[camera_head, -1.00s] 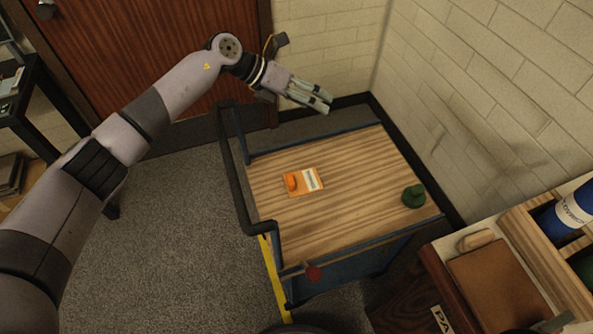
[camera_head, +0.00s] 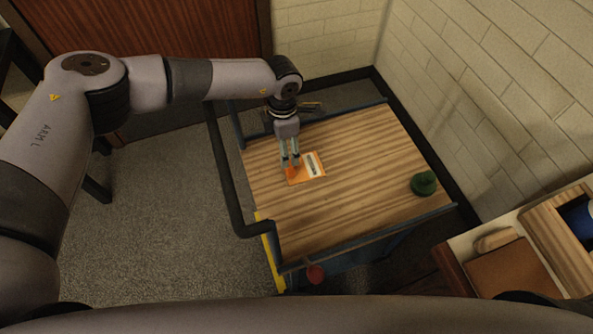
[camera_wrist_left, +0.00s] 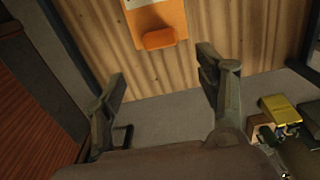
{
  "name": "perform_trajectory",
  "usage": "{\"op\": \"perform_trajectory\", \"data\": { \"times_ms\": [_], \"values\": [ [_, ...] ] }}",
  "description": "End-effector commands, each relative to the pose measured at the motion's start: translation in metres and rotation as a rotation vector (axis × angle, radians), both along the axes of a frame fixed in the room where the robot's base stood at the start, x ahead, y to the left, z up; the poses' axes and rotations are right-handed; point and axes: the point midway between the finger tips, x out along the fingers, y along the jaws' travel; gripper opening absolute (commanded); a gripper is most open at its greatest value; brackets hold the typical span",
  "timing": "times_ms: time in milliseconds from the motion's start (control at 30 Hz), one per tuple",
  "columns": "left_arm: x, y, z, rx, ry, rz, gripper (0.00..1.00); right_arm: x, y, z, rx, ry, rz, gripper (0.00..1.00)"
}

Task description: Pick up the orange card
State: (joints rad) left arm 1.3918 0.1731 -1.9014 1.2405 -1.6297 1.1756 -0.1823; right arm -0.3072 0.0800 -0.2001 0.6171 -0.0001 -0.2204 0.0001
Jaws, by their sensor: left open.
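The orange card (camera_head: 308,168) lies flat on the wooden top of a cart, with a white printed panel at its right side. An orange raised piece (camera_wrist_left: 159,38) sits on the card in the left wrist view, where the card (camera_wrist_left: 144,22) is at the top edge. My left gripper (camera_head: 290,163) points down over the card's left part in the head view. In the left wrist view its fingers (camera_wrist_left: 163,80) are spread wide with nothing between them. It partly hides the raised piece in the head view. My right gripper is not in view.
The cart top (camera_head: 350,200) is mostly bare. A green object (camera_head: 424,183) stands near its right edge. A dark rail (camera_head: 228,190) runs along the left side. A brick wall stands behind at right, and a box with brown contents (camera_head: 510,272) is at lower right.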

Motion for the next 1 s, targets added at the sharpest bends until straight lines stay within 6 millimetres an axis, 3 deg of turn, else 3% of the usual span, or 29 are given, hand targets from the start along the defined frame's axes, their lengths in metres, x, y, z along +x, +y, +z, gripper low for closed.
{"op": "perform_trajectory", "data": {
  "times_ms": [33, 200, 467, 800, 1000],
  "values": [
    [0.000, 0.000, -0.018, 0.001, 0.000, 0.001, 0.65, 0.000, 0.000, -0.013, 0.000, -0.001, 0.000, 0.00],
    [0.000, 0.000, -0.043, 0.000, 0.001, 0.001, 0.65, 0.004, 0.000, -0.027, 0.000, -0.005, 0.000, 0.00],
    [0.000, -0.002, -0.055, -0.002, 0.000, 0.000, 0.65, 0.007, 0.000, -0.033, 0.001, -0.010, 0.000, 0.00],
    [-0.001, -0.006, -0.101, -0.002, 0.000, 0.002, 0.65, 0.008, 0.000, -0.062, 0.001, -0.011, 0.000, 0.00],
    [0.000, -0.006, -0.100, -0.002, 0.000, 0.002, 0.65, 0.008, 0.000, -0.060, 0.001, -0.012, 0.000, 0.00]
  ]
}}
